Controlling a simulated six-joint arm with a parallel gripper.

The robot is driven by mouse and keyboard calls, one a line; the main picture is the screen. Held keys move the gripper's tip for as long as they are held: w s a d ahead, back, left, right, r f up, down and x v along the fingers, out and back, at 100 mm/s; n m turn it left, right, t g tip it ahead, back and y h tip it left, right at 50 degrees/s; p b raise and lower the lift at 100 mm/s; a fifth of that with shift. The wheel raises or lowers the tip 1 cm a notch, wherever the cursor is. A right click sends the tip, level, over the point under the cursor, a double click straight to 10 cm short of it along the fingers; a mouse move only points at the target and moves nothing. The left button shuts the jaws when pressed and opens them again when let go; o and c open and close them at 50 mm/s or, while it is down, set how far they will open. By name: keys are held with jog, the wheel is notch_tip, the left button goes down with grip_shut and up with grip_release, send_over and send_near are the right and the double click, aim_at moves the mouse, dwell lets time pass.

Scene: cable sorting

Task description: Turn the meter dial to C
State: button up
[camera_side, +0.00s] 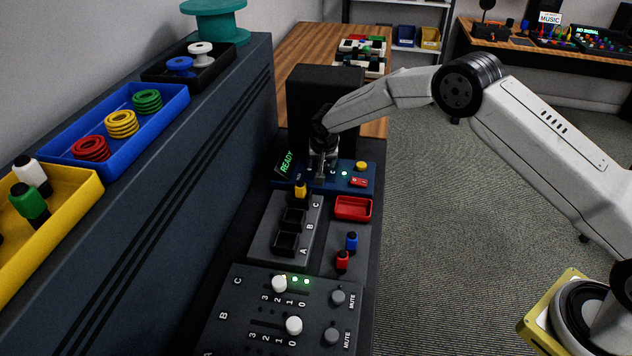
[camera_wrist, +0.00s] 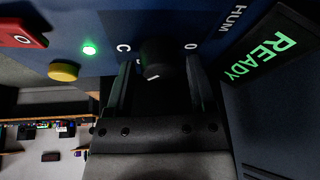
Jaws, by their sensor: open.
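The meter is a blue panel (camera_side: 292,184) below my gripper in the side view; it also fills the top of the wrist view (camera_wrist: 75,22). Its dial (camera_wrist: 160,52) is a round black knob with a short white mark low on its visible face. A "C" is printed left of the dial, a "0" right of it, and a letter near C is partly hidden. My gripper (camera_side: 322,168) points down over the panel. In the wrist view my gripper (camera_wrist: 158,82) is open, with one finger on each side of the dial. I cannot tell whether the fingers touch it. The side view hides the dial.
A screen reading READY (camera_side: 287,161) stands close left of my gripper. The panel carries a green light, a yellow button (camera_side: 361,166) and a red switch (camera_side: 358,182). A yellow-capped plug (camera_side: 300,189) stands just in front. A dark box (camera_side: 312,90) rises behind.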

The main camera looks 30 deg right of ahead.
jog(key=shift+o, duration=0.4)
jog(key=v, duration=0.7)
jog(key=shift+s+r, duration=0.15)
jog(key=shift+r, duration=0.2)
jog(key=shift+a, duration=0.1)
dwell(0.4)
jog(key=shift+s+d+n+t+y, duration=0.1)
jog(key=shift+d+n+y, duration=0.15)
jog(key=shift+n, duration=0.5)
jog(key=shift+s+d+n+t+y, duration=0.1)
jog(key=shift+d+n+y, duration=0.15)
jog(key=shift+n, duration=0.45)
jog(key=shift+s+d+n+t+y, duration=0.15)
jog(key=shift+n+y, duration=0.15)
jog(key=shift+n, duration=0.45)
jog(key=shift+w, duration=0.1)
jog(key=shift+f, duration=0.1)
